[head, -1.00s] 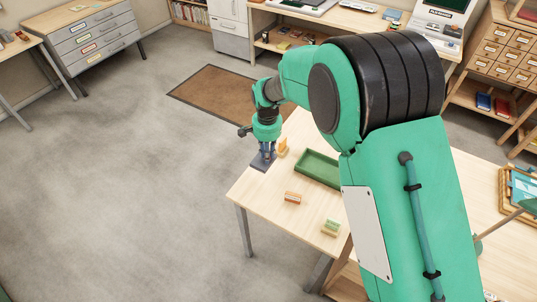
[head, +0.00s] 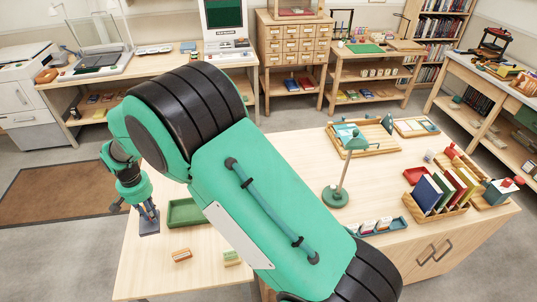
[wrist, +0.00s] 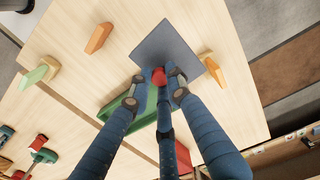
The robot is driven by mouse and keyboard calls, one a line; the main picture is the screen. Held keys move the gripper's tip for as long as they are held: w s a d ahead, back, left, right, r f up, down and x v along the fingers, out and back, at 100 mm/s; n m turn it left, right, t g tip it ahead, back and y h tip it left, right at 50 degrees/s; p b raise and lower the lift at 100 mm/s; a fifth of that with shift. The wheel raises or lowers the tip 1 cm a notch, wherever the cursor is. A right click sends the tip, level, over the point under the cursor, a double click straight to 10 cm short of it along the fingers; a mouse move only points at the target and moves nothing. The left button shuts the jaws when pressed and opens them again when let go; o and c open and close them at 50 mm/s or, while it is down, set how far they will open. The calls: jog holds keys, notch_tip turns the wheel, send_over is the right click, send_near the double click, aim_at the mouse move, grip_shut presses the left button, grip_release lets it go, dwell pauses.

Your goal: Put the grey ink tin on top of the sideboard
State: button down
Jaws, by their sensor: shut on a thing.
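My gripper (head: 147,212) points down at the left end of the light wooden table and is shut on a red knob (wrist: 159,76). The knob appears to belong to a flat, square, dark grey piece, which I take for the grey ink tin (wrist: 168,48); it also shows below my fingers in the head view (head: 149,227). I cannot tell whether its underside touches the table. A light wooden cabinet with dark door handles, apparently the sideboard (head: 440,252), stands at the right; its top holds a green lamp (head: 337,192), trays and books.
A green tray (head: 186,213) lies close to the right of the gripper. An orange block (head: 181,255) and a pale green block (head: 231,258) lie nearer. A yellow-orange block (wrist: 213,69) is beside the grey piece. Bare top shows around the lamp.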

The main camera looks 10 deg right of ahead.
jog(key=w+d+n, duration=0.3)
jog(key=w+d, duration=0.8)
jog(key=d, duration=0.4)
jog(key=w+d+r+n, duration=0.1)
jog(key=w+d+n, duration=0.15)
jog(key=d, duration=1.25)
jog(key=w+d+r+n, duration=0.1)
jog(key=w+d, duration=0.3)
jog(key=d, duration=1.1)
jog(key=w+d+r+n, duration=0.15)
jog(key=w+d, duration=0.25)
jog(key=d, duration=1.1)
jog(key=s+d+n, duration=0.3)
jog(key=d, duration=1.2)
jog(key=s+d+f+n, duration=0.3)
jog(key=s+d+f, duration=0.1)
jog(key=s+d, duration=0.5)
jog(key=s+d+f+n, duration=0.2)
jog(key=s+d+f, duration=0.2)
jog(key=s+d, duration=0.5)
jog(key=s, duration=0.3)
jog(key=shift+s+f+n+p, duration=0.15)
jog(key=shift+f+n+p, duration=0.05)
jog(key=shift+n+p, duration=0.2)
jog(key=shift+d, duration=0.2)
jog(key=w+d+f+b, duration=0.1)
jog(key=w+d+b, duration=0.1)
jog(key=w+d, duration=0.7)
jog(key=w, duration=0.4)
jog(key=shift+f, duration=0.25)
